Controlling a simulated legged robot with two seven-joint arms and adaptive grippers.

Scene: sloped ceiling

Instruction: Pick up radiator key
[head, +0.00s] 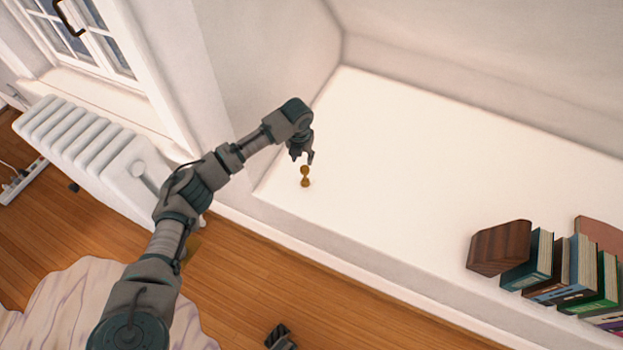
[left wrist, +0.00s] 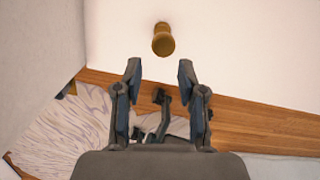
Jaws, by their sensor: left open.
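The radiator key (head: 305,176) is a small brass-coloured piece standing on the white ledge, close to its left end. In the left wrist view the key (left wrist: 163,40) shows beyond the fingertips, roughly in line with the gap between them. My left gripper (head: 301,156) is just above the key in the head view, pointing down. In the left wrist view its two fingers (left wrist: 158,72) are apart with nothing between them. Whether a finger touches the key cannot be told from the head view. A dark part of mine, seemingly the right gripper (head: 281,338), is cut off at the bottom edge.
A row of books with a brown wooden block (head: 499,247) stands at the right of the ledge (head: 420,190). The ledge between key and books is clear. A wall rises close left of the key. A white radiator (head: 85,140) stands below the window.

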